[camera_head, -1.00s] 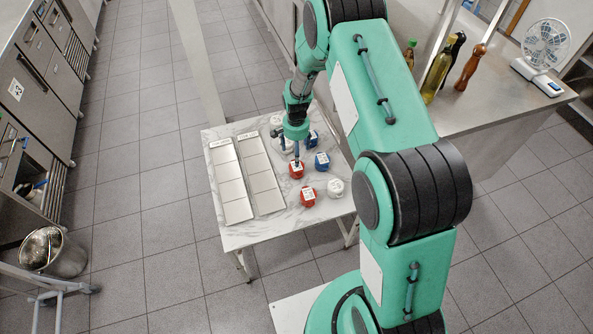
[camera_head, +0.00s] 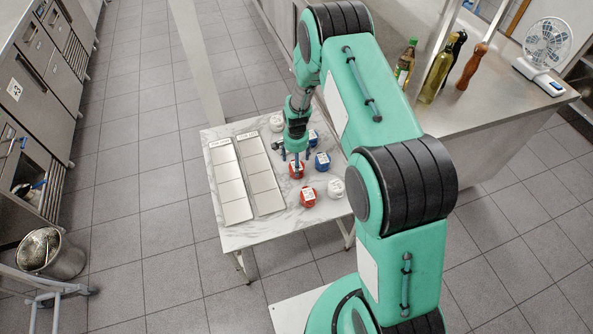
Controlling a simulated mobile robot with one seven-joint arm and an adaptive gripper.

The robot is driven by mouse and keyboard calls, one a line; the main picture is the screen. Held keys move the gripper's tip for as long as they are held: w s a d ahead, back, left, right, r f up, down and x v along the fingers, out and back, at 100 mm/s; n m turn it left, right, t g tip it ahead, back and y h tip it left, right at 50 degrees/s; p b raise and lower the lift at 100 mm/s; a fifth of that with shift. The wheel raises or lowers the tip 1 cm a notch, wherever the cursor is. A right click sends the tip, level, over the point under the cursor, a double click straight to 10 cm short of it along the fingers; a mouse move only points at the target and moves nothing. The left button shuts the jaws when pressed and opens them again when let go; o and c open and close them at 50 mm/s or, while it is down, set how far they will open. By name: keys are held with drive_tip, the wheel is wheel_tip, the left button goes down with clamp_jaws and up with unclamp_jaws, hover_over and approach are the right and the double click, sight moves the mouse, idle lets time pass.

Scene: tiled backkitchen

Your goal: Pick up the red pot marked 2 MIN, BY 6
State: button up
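Two small red pots with pale labelled lids stand on the marble-topped table (camera_head: 235,238). One red pot (camera_head: 297,173) is right below my gripper (camera_head: 296,157); the other red pot (camera_head: 308,198) stands a little nearer the camera. The lid writing is too small to read, so I cannot tell which is marked 2 MIN, BY 6. My gripper points down with its fingers spread, at the top of the farther red pot. I cannot tell whether they touch it. The gripper and wrist partly hide the pots behind.
A blue pot (camera_head: 322,161) stands close right of the gripper, a white pot (camera_head: 336,188) nearer the camera, another blue pot (camera_head: 313,138) behind. Two flat sectioned trays (camera_head: 231,183) (camera_head: 262,178) lie left. A counter with bottles (camera_head: 437,76) is right.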

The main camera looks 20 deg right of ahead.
drive_tip(key=shift+f+b, duration=0.8)
drive_tip(key=shift+f, duration=1.8)
drive_tip(key=c, duration=1.5)
